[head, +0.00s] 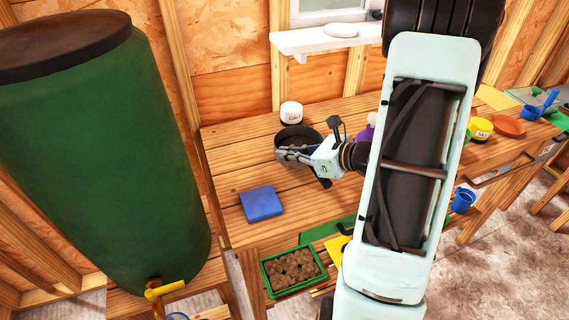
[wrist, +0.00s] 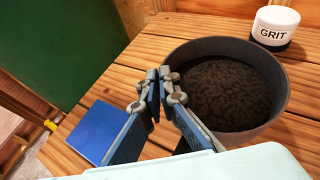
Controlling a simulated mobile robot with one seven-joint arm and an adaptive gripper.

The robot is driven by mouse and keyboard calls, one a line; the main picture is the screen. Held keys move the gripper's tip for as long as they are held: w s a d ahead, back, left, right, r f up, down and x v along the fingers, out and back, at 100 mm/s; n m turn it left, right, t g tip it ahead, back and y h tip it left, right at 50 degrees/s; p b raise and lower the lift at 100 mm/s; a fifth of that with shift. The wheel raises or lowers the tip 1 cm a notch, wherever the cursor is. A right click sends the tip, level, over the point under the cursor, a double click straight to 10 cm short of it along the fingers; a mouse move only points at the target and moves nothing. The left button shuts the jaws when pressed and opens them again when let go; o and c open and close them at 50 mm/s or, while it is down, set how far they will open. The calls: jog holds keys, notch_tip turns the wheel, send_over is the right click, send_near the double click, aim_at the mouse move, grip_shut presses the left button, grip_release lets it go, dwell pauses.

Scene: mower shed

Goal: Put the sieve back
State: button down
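A dark grey round vessel with a speckled dark inside, seemingly the sieve (wrist: 273,112), sits on the slatted wooden bench. In the head view the sieve (head: 300,134) is partly hidden behind my gripper (head: 281,153). In the wrist view my gripper (wrist: 159,82) has its fingertips close together at the sieve's left rim. The fingers look nearly closed, but I cannot tell whether the rim is between them. Whether the dark inside is mesh or loose material is unclear.
A white GRIT jar (head: 291,113) stands just behind the sieve. A blue flat block (head: 261,203) lies on the bench to the front left. A green barrel (head: 90,150) fills the left. A white shelf (head: 310,40) holds a pale disc. A green tray (head: 292,272) sits lower in front.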

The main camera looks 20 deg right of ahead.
aim_at(285, 165)
jog(key=f, duration=0.3)
jog(key=shift+w+a, duration=0.25)
jog(key=shift+w, duration=0.1)
jog(key=shift+f, duration=0.45)
jog(key=shift+f+b, duration=0.15)
jog(key=shift+b, duration=0.15)
jog(key=c, duration=2.2)
grip_release()
jog(key=shift+o, duration=0.2)
jog(key=shift+r, duration=0.2)
jog(key=v, duration=1.2)
jog(key=shift+p, duration=0.35)
